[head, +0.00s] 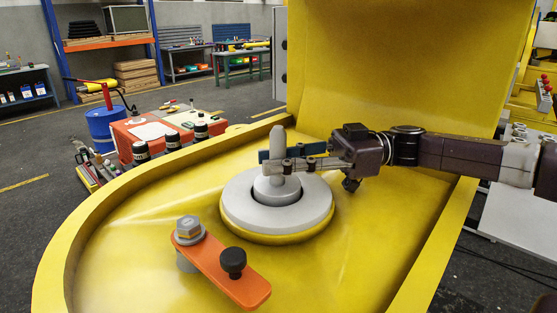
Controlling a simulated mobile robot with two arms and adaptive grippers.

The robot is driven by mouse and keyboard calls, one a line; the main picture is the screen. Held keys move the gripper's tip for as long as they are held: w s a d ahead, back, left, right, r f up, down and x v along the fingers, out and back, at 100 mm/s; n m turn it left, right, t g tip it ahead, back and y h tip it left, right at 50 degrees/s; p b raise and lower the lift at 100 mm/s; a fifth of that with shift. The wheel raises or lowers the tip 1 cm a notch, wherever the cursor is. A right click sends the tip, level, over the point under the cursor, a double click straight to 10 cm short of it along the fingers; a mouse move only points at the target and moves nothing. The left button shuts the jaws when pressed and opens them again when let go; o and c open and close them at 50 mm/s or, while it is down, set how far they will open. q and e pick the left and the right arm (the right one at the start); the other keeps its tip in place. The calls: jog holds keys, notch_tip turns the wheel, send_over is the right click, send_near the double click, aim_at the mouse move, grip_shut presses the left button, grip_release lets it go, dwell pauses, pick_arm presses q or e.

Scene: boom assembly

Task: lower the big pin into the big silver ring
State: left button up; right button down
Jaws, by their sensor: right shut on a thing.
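The big pin (277,138) is grey and upright, with a narrow rounded top and a wider lower body. The big silver ring (238,209) lies flat on the yellow boom. The pin's wide lower body shows within the ring's opening, with a dark gap visible around its front and right side. How deep its lower end sits is hidden. My right gripper (285,163) reaches in from the right, its fingers shut on the pin's narrow upper part above the ring. My left gripper is not in view.
An orange plate (228,274) with a silver bolt (188,228) and a black knob (233,261) sits in front of the ring. A raised yellow rim (110,198) curves along the left, and a tall yellow wall (410,60) stands behind. Bare yellow surface lies left of the ring.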

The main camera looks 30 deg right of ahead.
jog(key=c, duration=1.7)
grip_release()
jog(key=shift+s+a+f, duration=0.1)
jog(key=shift+s+f, duration=0.1)
jog(key=shift+f, duration=0.9)
jog(key=shift+d+r, duration=0.3)
jog(key=shift+d, duration=0.2)
jog(key=v, duration=0.3)
jog(key=r+v, duration=0.1)
jog(key=v, duration=0.1)
jog(key=shift+s+d, duration=0.2)
jog(key=shift+d, duration=0.05)
jog(key=shift+d+r, duration=0.1)
jog(key=shift+d, duration=0.3)
jog(key=shift+d+r, duration=0.1)
